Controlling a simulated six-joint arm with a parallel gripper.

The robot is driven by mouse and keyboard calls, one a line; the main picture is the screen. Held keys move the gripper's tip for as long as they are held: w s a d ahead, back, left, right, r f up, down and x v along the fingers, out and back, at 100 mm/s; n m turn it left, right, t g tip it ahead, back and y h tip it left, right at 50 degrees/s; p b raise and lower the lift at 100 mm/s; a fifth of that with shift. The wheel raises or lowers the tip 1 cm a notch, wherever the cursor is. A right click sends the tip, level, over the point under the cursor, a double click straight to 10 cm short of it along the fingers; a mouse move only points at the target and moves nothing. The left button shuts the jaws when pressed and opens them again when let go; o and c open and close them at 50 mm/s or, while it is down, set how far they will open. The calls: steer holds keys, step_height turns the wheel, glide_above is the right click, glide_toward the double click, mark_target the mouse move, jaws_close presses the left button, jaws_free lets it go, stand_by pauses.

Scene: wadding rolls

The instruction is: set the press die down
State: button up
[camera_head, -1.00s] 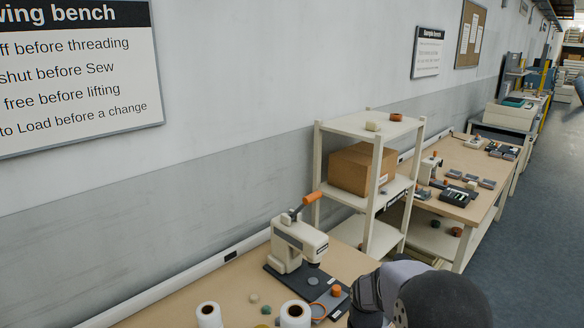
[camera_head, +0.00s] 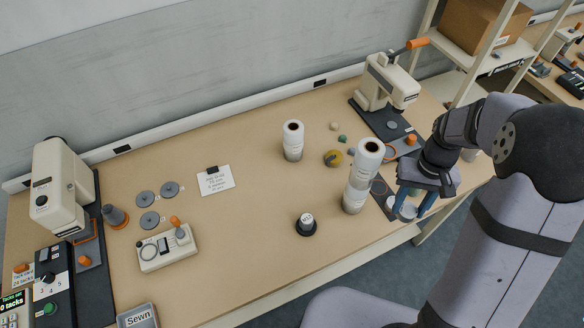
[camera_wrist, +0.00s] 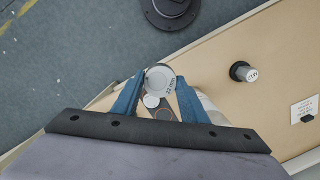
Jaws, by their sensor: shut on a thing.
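My gripper (camera_head: 411,206) is near the front edge of the bench, toward its right end, with its blue fingers pointing down. In the wrist view, my gripper (camera_wrist: 158,82) is shut on a round grey press die (camera_wrist: 160,77) with small marks on its face. The die (camera_head: 408,212) shows only partly between the fingers in the head view. A dark plate with round spots (camera_head: 379,187) lies beside and behind the gripper. A pale disc (camera_wrist: 151,101) and a dark ring (camera_wrist: 163,114) show beyond the die in the wrist view. I cannot tell whether the die touches anything.
White rolls (camera_head: 368,158) stand close left of the gripper; another roll (camera_head: 292,141) stands farther back. A hand press (camera_head: 388,84) stands behind. The bench middle (camera_head: 250,240) is clear.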

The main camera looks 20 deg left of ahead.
mark_target(402, 214)
steer(key=r, duration=0.1)
steer(key=s+a+r+n, duration=0.1)
steer(key=r+n+p, duration=0.1)
steer(key=shift+s+a, duration=0.15)
steer(key=shift+a, duration=0.1)
steer(key=s+a+f+n+t+b, duration=0.1)
steer(key=s+a+f+n+b, duration=0.15)
steer(key=a+n, duration=0.55)
steer(key=s+a+f+n+t+b, duration=0.1)
steer(key=s+a+f+n+b, duration=0.2)
steer(key=n, duration=0.9)
steer(key=w+a+f+n+b, duration=0.1)
steer(key=w+a+n+b, duration=0.1)
steer(key=a+n, duration=0.3)
steer(key=w+a+f+n+b, duration=0.1)
steer(key=a+n+b, duration=0.3)
steer(key=a, duration=1)
steer(key=w+a+f+n+b, duration=0.1)
steer(key=w+a+n+b, duration=0.3)
steer(key=a, duration=0.6)
steer(key=shift+f+n+t+b, duration=0.4)
steer(key=shift+n+b, duration=0.3)
steer(key=shift+n, duration=0.1)
steer(key=shift+w+a, duration=0.1)
steer(key=shift+f+p, duration=1)
steer(key=shift+f, duration=3.9)
steer(key=shift+f, duration=0.15)
